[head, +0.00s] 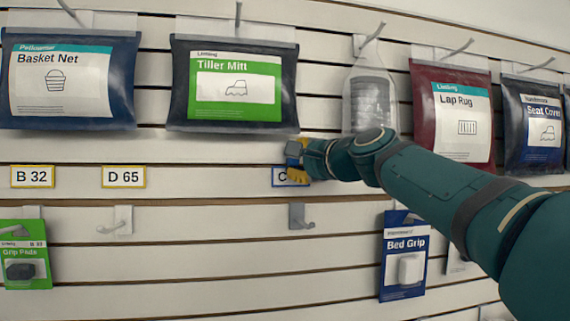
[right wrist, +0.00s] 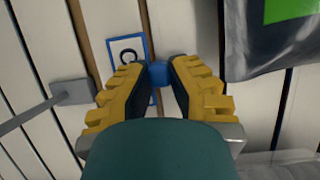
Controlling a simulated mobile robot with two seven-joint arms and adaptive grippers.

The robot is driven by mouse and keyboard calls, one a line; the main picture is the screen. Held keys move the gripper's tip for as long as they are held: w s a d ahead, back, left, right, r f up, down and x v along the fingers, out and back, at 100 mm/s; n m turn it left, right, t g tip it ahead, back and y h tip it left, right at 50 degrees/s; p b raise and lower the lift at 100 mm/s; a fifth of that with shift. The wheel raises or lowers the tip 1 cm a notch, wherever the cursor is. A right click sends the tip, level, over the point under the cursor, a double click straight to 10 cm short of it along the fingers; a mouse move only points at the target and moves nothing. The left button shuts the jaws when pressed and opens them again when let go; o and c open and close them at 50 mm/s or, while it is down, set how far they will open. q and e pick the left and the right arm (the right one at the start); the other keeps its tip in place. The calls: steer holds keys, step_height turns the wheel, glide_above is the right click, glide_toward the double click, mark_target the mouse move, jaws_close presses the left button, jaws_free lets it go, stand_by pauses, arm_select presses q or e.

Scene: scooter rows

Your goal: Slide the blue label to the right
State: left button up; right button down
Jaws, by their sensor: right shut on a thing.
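The blue label (head: 279,177) is a white card with a blue border and a "C" on it, set on a slat of the wall. My right gripper (head: 298,166) covers its right part, so the rest of its text is hidden. In the right wrist view the label (right wrist: 121,50) shows behind the fingers, with a blue knob (right wrist: 159,74) between the fingertips. My right gripper (right wrist: 158,72) is shut on this knob, which appears to belong to the label. My left gripper is not in view.
Yellow labels "B 32" (head: 33,177) and "D 65" (head: 124,177) sit left on the same slat. A Tiller Mitt bag (head: 234,85) hangs above. An empty hook (head: 299,216) is below, with a Bed Grip pack (head: 403,256) to the right. The slat between is bare.

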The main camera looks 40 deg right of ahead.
steer(key=shift+s+d+r, duration=0.1)
steer(key=shift+s+d, duration=0.3)
steer(key=shift+d, duration=0.25)
steer(key=c, duration=1.1)
jaws_free()
steer(key=shift+d, duration=0.1)
steer(key=shift+o, duration=1.2)
steer(key=shift+d, duration=0.1)
